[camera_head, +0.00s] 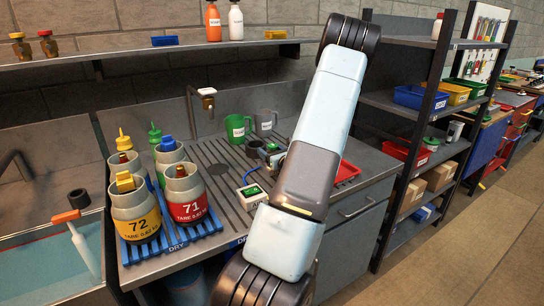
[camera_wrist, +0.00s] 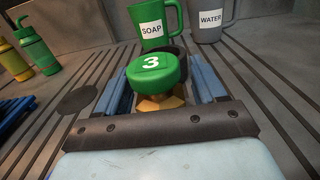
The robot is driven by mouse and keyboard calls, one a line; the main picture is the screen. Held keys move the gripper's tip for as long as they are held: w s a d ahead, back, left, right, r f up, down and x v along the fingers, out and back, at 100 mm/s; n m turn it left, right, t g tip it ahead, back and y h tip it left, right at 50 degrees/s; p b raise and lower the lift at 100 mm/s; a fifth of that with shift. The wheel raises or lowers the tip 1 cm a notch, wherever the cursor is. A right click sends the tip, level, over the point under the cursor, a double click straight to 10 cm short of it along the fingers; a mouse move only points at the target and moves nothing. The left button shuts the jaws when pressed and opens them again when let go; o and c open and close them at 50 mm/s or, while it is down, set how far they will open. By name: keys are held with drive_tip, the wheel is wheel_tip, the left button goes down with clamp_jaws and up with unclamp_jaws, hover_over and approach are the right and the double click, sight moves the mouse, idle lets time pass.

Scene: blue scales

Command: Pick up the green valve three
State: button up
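The green valve three (camera_wrist: 157,72) has a round green cap with a white 3 and a brass-coloured base. In the wrist view it stands between the two blue fingers of my gripper (camera_wrist: 161,60). The fingers are spread on either side of it, with a visible gap on the right; contact on the left is hard to judge. The lower part of the brass base is hidden behind my dark gripper body. In the head view my arm hides most of the gripper, and only a small green patch shows near its end.
A green SOAP mug (camera_wrist: 155,25) and a grey WATER mug (camera_wrist: 209,20) stand just behind the valve.

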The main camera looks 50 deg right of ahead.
drive_tip(key=c, duration=1.2)
drive_tip(key=shift+r, duration=0.15)
drive_tip(key=shift+c, duration=0.2)
drive_tip(key=shift+r, duration=0.65)
drive_tip(key=s+a+r, duration=0.1)
drive_tip(key=s+r, duration=1)
drive_tip(key=s, duration=0.3)
drive_tip(key=shift+r, duration=0.2)
drive_tip(key=shift+a, duration=0.2)
